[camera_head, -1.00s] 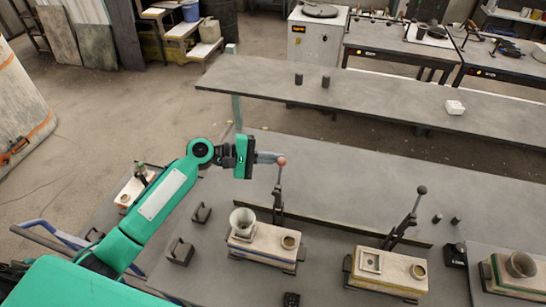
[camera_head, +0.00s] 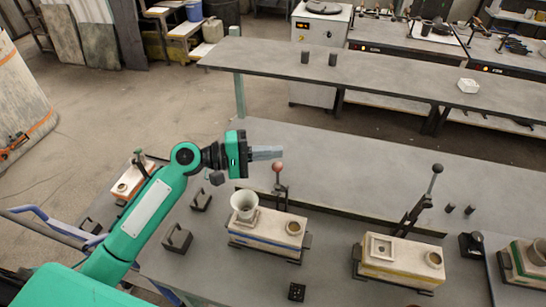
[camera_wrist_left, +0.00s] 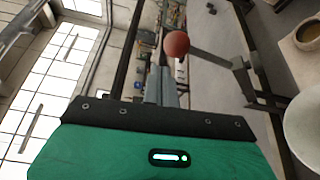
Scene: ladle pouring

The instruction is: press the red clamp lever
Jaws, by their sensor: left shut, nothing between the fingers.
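The red-knobbed clamp lever (camera_head: 278,167) stands behind the mould with the white funnel, near the middle of the head view. Its round red knob also shows in the left wrist view (camera_wrist_left: 177,44), just past my fingertips. My left gripper (camera_head: 280,152) is shut and empty, its fingers pointing right. In the head view the fingertips are just above the knob; I cannot tell whether they touch it. The funnel (camera_head: 244,204) sits on the blue-striped mould (camera_head: 262,235). My right gripper is not in view.
A second mould (camera_head: 395,265) with a dark-knobbed lever (camera_head: 437,169) stands to the right. Dark brackets (camera_head: 177,238) lie left of the funnel mould. A long bench (camera_head: 380,80) runs behind, with two dark cylinders on it. The table behind the levers is clear.

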